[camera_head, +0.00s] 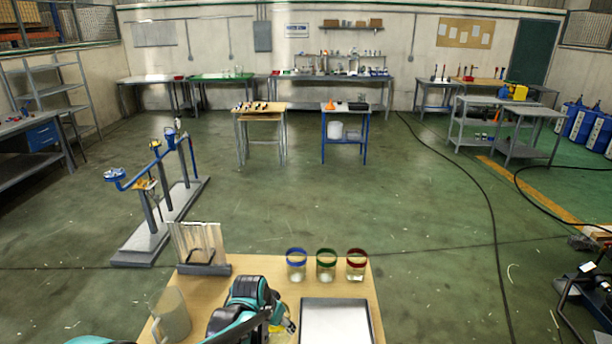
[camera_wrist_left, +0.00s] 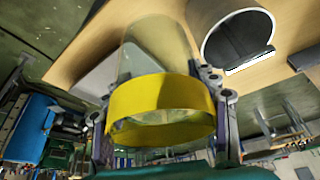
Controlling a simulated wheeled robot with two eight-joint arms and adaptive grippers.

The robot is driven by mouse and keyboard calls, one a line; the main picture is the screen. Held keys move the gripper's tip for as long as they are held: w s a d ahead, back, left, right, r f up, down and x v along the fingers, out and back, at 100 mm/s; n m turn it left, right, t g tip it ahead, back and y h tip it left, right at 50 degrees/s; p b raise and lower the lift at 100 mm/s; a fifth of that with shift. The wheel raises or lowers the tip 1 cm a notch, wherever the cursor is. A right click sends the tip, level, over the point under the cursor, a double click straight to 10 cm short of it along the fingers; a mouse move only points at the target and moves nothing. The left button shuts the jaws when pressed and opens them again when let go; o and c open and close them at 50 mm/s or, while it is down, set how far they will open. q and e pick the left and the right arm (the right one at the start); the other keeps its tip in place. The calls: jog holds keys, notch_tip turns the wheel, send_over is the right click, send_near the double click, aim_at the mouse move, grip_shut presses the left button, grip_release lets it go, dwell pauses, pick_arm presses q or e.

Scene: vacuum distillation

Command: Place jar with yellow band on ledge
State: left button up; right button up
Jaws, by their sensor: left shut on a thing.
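The jar with the yellow band (camera_wrist_left: 160,107) is clear glass and fills the middle of the left wrist view, with a finger of my left gripper (camera_wrist_left: 162,115) on each side of it. In the head view my left gripper (camera_head: 284,326) is low over the near table, and only a little yellow of the jar shows beside it. The gripper is shut on the jar. A flat pale slab with a dark rim (camera_head: 336,322) lies just right of the gripper; I cannot tell whether it is the ledge. My right gripper is not in view.
Jars with a blue band (camera_head: 297,267), a green band (camera_head: 326,267) and a red band (camera_head: 356,267) stand in a row behind the slab. A grey cylindrical vessel (camera_head: 172,318) and an upright panel stand (camera_head: 200,249) occupy the table's left side.

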pick_arm(q)
jog(key=s+a+f+n+y+b, duration=0.2)
jog(key=s+a+f+n, duration=0.3)
jog(key=s+a, duration=0.5)
jog(key=shift+f, duration=0.55)
